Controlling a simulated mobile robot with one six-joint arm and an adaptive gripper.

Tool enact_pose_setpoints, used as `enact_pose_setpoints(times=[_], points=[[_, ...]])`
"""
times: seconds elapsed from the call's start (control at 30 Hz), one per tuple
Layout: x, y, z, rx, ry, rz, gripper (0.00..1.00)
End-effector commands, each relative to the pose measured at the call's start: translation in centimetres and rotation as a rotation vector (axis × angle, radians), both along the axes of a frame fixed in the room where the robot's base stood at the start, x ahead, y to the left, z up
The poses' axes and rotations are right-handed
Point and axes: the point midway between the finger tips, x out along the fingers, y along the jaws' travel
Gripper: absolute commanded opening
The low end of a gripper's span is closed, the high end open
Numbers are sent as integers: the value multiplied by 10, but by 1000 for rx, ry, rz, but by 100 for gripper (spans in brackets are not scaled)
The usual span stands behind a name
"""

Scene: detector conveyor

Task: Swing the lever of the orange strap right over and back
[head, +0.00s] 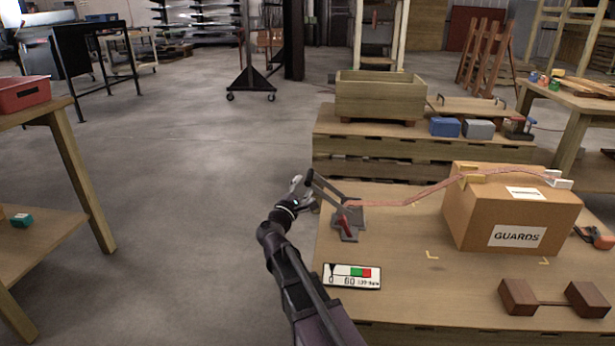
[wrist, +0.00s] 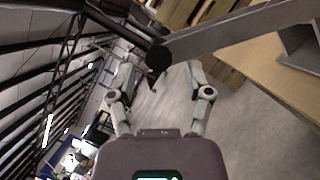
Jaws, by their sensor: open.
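The orange strap (head: 412,196) runs from a grey ratchet buckle (head: 347,220) with a red part on the table's left side up over a cardboard box. The buckle's grey lever (head: 330,189) slants up and left, out towards the table's left edge. My gripper (head: 303,186) is at the lever's free end. In the wrist view, the lever (wrist: 225,36) comes in from the right, and its dark round end lies just beyond my open fingertips (wrist: 160,72). I cannot tell whether a finger touches it.
The cardboard box (head: 515,237) marked GUARDS stands right of the buckle. A gauge card (head: 352,277) lies in front of the buckle, and a brown two-block piece (head: 553,299) lies front right. A wooden crate (head: 380,97) stands behind. Open floor (head: 190,180) lies left.

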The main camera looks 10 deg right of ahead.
Motion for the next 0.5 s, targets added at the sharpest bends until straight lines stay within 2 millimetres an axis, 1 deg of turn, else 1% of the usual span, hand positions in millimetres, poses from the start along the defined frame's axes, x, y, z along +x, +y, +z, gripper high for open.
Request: enact_pose_setpoints(times=[0.03, 0.2, 0.33, 0.5], points=[[8, -5, 3, 0, 0, -2, 65], [23, -17, 7, 0, 0, -1, 65], [30, -22, 9, 0, 1, 1, 65], [34, -24, 9, 0, 0, 2, 65]])
